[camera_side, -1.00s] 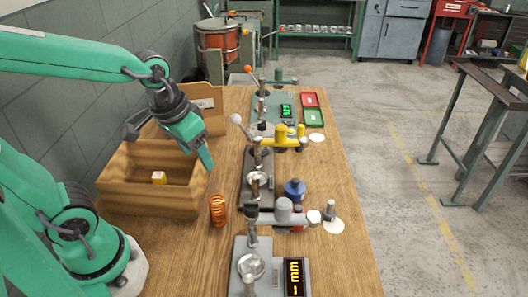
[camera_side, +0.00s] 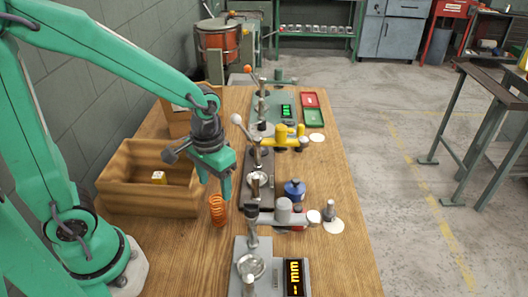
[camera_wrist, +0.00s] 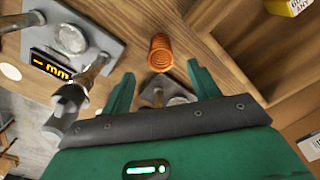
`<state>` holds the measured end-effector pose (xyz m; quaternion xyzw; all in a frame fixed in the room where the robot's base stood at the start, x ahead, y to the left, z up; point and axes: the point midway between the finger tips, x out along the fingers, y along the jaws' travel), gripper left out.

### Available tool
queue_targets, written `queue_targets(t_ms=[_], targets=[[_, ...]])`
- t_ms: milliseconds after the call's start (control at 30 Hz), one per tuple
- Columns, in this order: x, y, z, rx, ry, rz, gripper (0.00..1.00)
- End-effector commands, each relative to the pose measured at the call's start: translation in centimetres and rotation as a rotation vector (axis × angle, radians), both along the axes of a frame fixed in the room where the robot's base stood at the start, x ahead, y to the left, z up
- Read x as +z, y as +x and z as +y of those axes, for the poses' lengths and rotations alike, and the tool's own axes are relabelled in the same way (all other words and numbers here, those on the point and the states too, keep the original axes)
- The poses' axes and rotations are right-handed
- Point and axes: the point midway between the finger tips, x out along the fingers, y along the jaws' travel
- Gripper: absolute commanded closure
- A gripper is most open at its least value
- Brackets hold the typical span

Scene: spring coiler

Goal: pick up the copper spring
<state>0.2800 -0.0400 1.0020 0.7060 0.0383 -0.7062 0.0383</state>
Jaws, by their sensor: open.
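The copper spring (camera_side: 218,211) stands upright on the wooden table, to the right of the wooden box. In the side view my gripper (camera_side: 226,190) points down just above and behind the spring, with its fingertips close to the spring's top. In the wrist view the spring (camera_wrist: 160,54) lies ahead of and between my two green fingers (camera_wrist: 162,85). The fingers are apart with nothing between them.
A grey machine with an orange display (camera_side: 294,278) stands at the front. Levered fixtures and a blue container (camera_side: 294,190) stand to the right.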

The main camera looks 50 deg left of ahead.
Motion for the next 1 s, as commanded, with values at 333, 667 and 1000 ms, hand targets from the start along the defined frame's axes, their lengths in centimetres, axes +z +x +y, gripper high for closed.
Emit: queue_targets(t_ms=[333,667,1000], targets=[[-1.8,0.0,0.0,0.000,0.000,0.000,0.39],[-3.2,-0.1,0.1,0.000,0.001,0.003,0.39],[-6.4,-0.2,0.1,0.000,0.001,0.003,0.39]])
